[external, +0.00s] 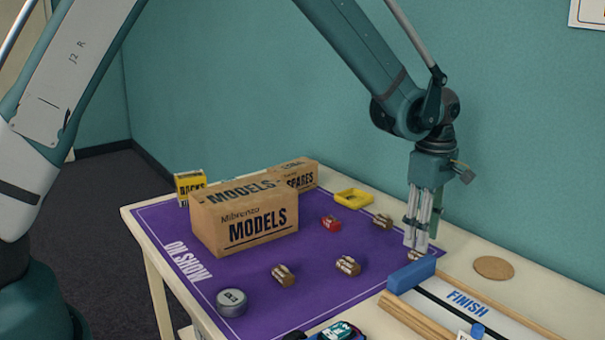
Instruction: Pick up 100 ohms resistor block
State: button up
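Several small brown blocks with pale markings lie on the purple mat (318,290). One block (283,274) is at front left, one block (347,265) is right of it, and one block (382,221) is farther back. A fourth block (419,256) is at the mat's right edge, partly hidden by my gripper. Their markings are too small to read, so I cannot tell which is 100 ohms. My gripper (417,246) points straight down with its fingertips at the fourth block. I cannot tell whether the fingers are around it, touching it or above it.
A blue block (411,274) and a wooden rail (412,317) beside the FINISH track (468,305) are close in front of my gripper.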

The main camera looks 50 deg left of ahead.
jog(key=shift+w+d+f+b, duration=0.1)
jog(key=shift+f+b, duration=0.6)
jog(key=shift+f, duration=1.8)
jog(key=c, duration=0.9)
